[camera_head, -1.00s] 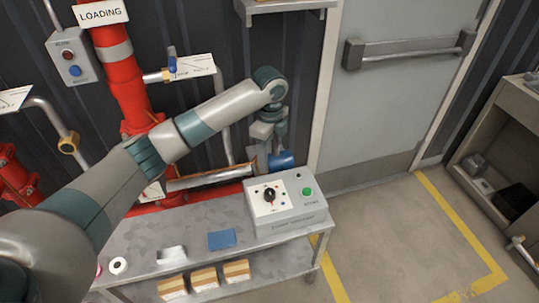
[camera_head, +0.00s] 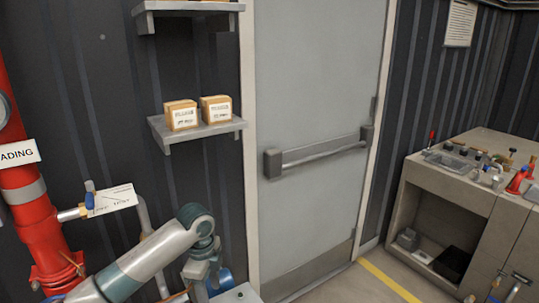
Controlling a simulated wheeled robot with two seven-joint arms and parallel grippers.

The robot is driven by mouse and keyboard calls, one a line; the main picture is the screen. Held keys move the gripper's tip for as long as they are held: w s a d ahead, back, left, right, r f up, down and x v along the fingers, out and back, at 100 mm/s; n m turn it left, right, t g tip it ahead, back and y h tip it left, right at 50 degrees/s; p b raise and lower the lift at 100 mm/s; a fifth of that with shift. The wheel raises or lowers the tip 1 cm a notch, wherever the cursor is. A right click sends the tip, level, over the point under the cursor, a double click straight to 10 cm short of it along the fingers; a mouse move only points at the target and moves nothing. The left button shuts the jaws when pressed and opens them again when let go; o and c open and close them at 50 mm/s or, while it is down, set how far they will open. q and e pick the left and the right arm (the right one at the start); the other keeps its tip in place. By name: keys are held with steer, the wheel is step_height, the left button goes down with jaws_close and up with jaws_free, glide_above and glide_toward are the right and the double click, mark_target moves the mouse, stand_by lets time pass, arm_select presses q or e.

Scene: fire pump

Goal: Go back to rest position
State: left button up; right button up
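My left arm comes in from the lower left, in front of the red pipe (camera_head: 33,225). Its wrist bends down near the bottom edge, close to a blue cylindrical part (camera_head: 221,280). The fingers of my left gripper are hidden or below the picture, so I cannot tell whether it is open or shut. A small part of my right arm may show at the lower right edge, but no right gripper can be made out.
A grey door (camera_head: 315,120) with a push bar (camera_head: 320,151) fills the middle. A wall shelf (camera_head: 197,130) holds two boxes (camera_head: 199,113). A workbench (camera_head: 458,190) with tools stands at the right. Floor with a yellow line (camera_head: 390,281) lies before the door.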

arm_select(q)
steer(key=s+d+f+n+t+h, duration=0.1)
steer(key=s+d+f+n, duration=0.25)
steer(key=s+f, duration=0.45)
steer(key=s+d+f+n+t+h, duration=0.1)
steer(key=s+d+f+n+h, duration=0.25)
steer(key=s, duration=0.65)
steer(key=s+a+f+n+y, duration=0.1)
steer(key=s+a+n+y, duration=0.1)
steer(key=s+a+n, duration=0.35)
steer(key=s+a+f+n+t+y, duration=0.1)
steer(key=s+a+n, duration=0.15)
steer(key=s, duration=0.55)
steer(key=s+a+f+n+y, duration=0.1)
steer(key=s+a+n+y, duration=0.2)
steer(key=s, duration=0.4)
step_height(320, 180, down, 29)
steer(key=s+a+g+h, duration=0.1)
steer(key=s, duration=0.1)
steer(key=s+a+f+g, duration=0.1)
steer(key=s+a+f, duration=0.2)
steer(key=s+f, duration=1.3)
steer(key=shift+s+f, duration=0.4)
steer(key=shift+s, duration=0.25)
